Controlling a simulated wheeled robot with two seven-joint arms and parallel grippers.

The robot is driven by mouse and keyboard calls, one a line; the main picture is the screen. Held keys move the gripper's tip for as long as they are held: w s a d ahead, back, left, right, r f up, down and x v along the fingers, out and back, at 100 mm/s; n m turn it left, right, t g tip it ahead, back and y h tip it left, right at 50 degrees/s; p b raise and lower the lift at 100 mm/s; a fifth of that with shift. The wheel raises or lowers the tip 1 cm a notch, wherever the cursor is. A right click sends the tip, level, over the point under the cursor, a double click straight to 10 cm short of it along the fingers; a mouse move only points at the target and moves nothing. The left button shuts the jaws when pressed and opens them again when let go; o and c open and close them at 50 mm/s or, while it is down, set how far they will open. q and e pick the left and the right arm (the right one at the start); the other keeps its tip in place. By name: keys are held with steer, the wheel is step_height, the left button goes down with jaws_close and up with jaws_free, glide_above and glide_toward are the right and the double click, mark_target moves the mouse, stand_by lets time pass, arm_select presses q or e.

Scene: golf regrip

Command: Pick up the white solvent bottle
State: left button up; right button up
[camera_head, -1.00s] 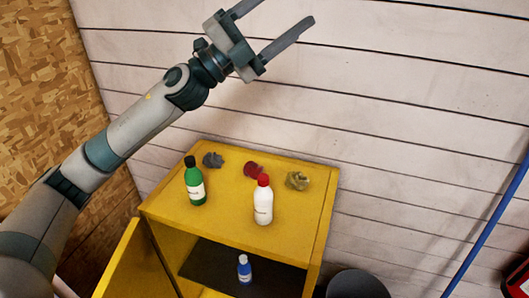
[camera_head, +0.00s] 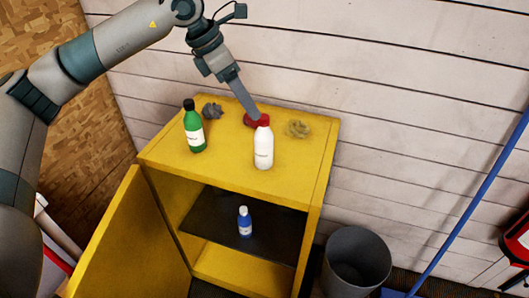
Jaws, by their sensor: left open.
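The white solvent bottle (camera_head: 263,148) with a red cap stands upright on top of the yellow cabinet (camera_head: 222,150), near its front edge. My left gripper (camera_head: 252,112) comes down from above and behind, and is open. It is seen nearly edge-on, so only one finger shows clearly. Its tip is just behind and slightly left of the bottle's cap in the picture, by a red rag (camera_head: 250,120). I cannot tell whether it touches the rag. Nothing is held. My right gripper is out of view.
A green bottle (camera_head: 194,128), a grey rag (camera_head: 212,111) and a yellowish rag (camera_head: 298,129) are also on the cabinet. A blue bottle (camera_head: 244,222) stands on the shelf inside; the cabinet door (camera_head: 130,245) is open. A grey bin (camera_head: 357,262) is at the right.

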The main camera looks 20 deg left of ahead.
arm_select(q)
steer(key=shift+w+a+f+y, duration=0.1)
steer(key=shift+a+f+y, duration=0.1)
steer(key=shift+a, duration=0.2)
steer(key=shift+a+f+y, duration=0.1)
steer(key=shift+a+y, duration=0.1)
steer(key=shift+a, duration=0.2)
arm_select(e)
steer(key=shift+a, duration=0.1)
arm_select(q)
steer(key=p, duration=0.3)
glide_above(257, 131)
steer(key=s+a, duration=0.2)
step_height(257, 131, down, 5)
steer(key=p+x, duration=0.1)
steer(key=x, duration=0.4)
steer(key=shift+w+d+f+p, duration=0.25)
steer(key=shift+w+d+p, duration=0.05)
steer(key=shift+p, duration=0.05)
steer(key=shift+w+d+f, duration=0.1)
steer(key=shift+d+f, duration=0.05)
steer(key=shift+f, duration=0.4)
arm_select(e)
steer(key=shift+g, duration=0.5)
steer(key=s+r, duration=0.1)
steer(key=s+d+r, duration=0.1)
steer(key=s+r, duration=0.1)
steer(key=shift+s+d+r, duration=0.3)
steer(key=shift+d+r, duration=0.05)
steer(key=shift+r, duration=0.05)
